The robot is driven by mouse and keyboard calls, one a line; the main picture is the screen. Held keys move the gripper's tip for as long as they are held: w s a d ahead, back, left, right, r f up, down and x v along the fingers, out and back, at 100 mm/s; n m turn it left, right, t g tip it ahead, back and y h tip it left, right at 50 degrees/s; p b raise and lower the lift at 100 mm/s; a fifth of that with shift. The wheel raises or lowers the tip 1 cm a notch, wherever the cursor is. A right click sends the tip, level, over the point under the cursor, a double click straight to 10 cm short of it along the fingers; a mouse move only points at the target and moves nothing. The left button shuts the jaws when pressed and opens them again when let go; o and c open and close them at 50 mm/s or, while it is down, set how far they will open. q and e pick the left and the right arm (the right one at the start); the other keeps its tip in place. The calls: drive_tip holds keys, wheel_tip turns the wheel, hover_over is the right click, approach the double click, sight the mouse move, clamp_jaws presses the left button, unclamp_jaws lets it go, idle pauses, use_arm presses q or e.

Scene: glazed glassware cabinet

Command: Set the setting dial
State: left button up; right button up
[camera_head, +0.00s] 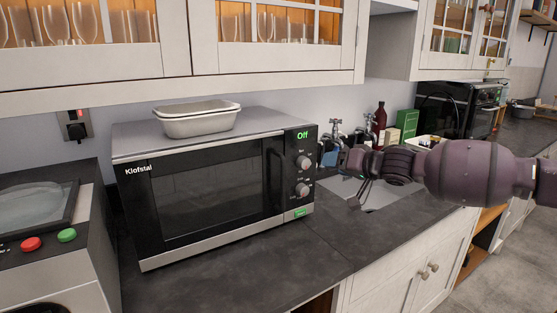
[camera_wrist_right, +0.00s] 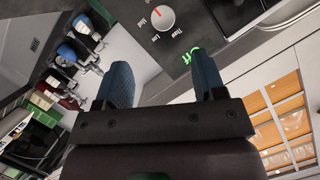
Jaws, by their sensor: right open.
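A black and steel microwave (camera_head: 205,185) stands on the counter, its display lit green with "Off". Its control panel has an upper round dial (camera_head: 304,162) and a lower round dial (camera_head: 302,190) on the right side of the front. In the right wrist view a pale dial (camera_wrist_right: 160,18) with a red mark shows beyond the fingers, with printed labels around it, near the green display text (camera_wrist_right: 191,56). My right gripper (camera_head: 356,182) is open and empty, to the right of the panel and apart from it; its fingers also show in the wrist view (camera_wrist_right: 164,82). My left gripper is not seen.
A metal container (camera_head: 197,121) sits on top of the microwave. A sink (camera_head: 375,193) with taps and bottles lies behind my right arm. Glazed cabinets (camera_head: 282,25) hang above. The dark counter (camera_head: 250,265) in front of the microwave is clear. A machine with red and green buttons (camera_head: 45,240) stands left.

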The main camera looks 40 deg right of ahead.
sight(307, 163)
drive_tip(key=w+f+m+b, duration=0.1)
drive_tip(key=w+b, duration=0.1)
drive_tip(key=w+f+b, duration=0.1)
drive_tip(key=w+b, duration=0.1)
drive_tip(key=w, duration=0.1)
drive_tip(key=w+a+f+m+b, duration=0.1)
drive_tip(key=w+b, duration=0.2)
drive_tip(key=shift+m, duration=0.3)
drive_tip(key=shift+w, duration=0.35)
drive_tip(key=shift+w+b, duration=0.4)
drive_tip(key=shift+b, duration=0.1)
drive_tip(key=shift+w+r, duration=0.1)
drive_tip(key=shift+r, duration=0.1)
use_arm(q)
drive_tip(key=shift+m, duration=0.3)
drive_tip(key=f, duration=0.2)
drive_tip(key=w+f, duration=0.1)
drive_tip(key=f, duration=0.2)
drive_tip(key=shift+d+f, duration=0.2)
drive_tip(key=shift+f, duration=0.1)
use_arm(e)
drive_tip(key=shift+c, duration=0.5)
